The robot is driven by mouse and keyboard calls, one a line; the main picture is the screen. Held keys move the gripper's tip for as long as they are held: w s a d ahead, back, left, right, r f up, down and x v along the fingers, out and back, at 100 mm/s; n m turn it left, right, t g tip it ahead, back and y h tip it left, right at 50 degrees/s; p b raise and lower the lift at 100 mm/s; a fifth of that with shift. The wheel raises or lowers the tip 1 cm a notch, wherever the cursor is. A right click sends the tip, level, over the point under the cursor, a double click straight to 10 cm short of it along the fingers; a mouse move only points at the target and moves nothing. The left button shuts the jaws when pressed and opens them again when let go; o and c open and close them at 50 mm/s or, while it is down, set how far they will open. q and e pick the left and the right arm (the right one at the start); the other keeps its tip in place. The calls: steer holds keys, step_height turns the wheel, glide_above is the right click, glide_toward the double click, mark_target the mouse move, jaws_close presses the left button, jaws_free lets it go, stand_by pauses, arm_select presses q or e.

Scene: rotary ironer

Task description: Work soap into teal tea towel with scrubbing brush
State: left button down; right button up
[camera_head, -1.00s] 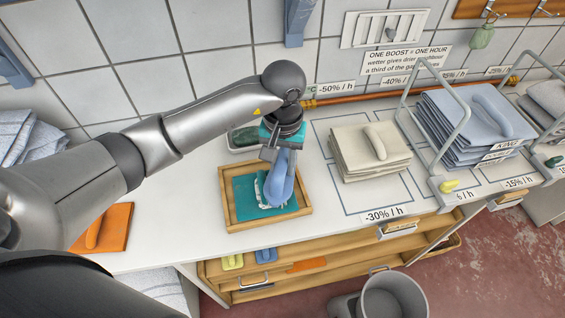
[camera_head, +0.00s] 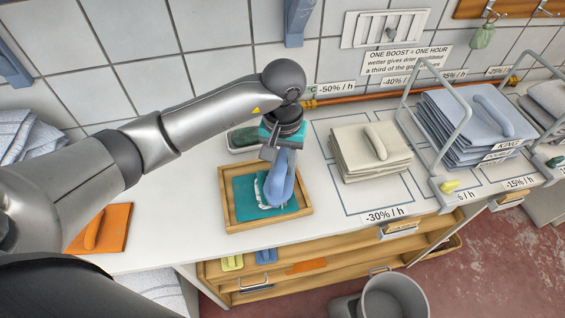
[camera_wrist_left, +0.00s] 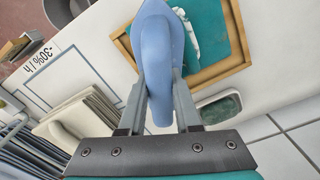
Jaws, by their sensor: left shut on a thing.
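My left gripper (camera_head: 271,150) is shut on the handle of a blue scrubbing brush (camera_head: 280,180). The brush also shows between the fingers in the left wrist view (camera_wrist_left: 155,55). The teal tea towel (camera_head: 245,202) lies flat in a shallow wooden tray (camera_head: 232,224). White soap or foam (camera_head: 259,188) shows on the towel along the brush's left side. The brush is over the towel at the tray's right half; its bristles are hidden, so I cannot tell how firmly it touches. My right gripper is out of view.
A small dish with green contents (camera_head: 242,138) stands behind the tray. An orange cloth (camera_head: 116,228) lies to the left. A folded beige stack (camera_head: 368,150) and a blue stack in a wire rack (camera_head: 470,130) stand to the right. A grey bucket (camera_head: 395,300) is on the floor.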

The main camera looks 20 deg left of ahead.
arm_select(q)
steer(key=shift+s+f, duration=0.45)
steer(key=shift+f, duration=0.2)
steer(key=shift+w+a+r+p, duration=0.15)
steer(key=shift+r+p, duration=0.6)
steer(key=shift+r, duration=0.45)
steer(key=shift+r+p, duration=1.2)
steer(key=shift+r, duration=1.35)
steer(key=shift+w, duration=0.1)
steer(key=shift+b, duration=0.45)
steer(key=shift+m, duration=0.8)
steer(key=s+b, duration=0.1)
steer(key=b, duration=0.2)
steer(key=s+b, duration=0.2)
steer(key=b, duration=0.1)
steer(key=s+b, duration=0.1)
steer(key=b, duration=0.2)
steer(key=shift+s+a+f, duration=0.15)
steer(key=shift+s+a, duration=0.05)
steer(key=shift+a, duration=0.2)
steer(key=shift+s+a+b, duration=0.15)
steer(key=shift+s+b, duration=0.6)
steer(key=shift+b, duration=0.1)
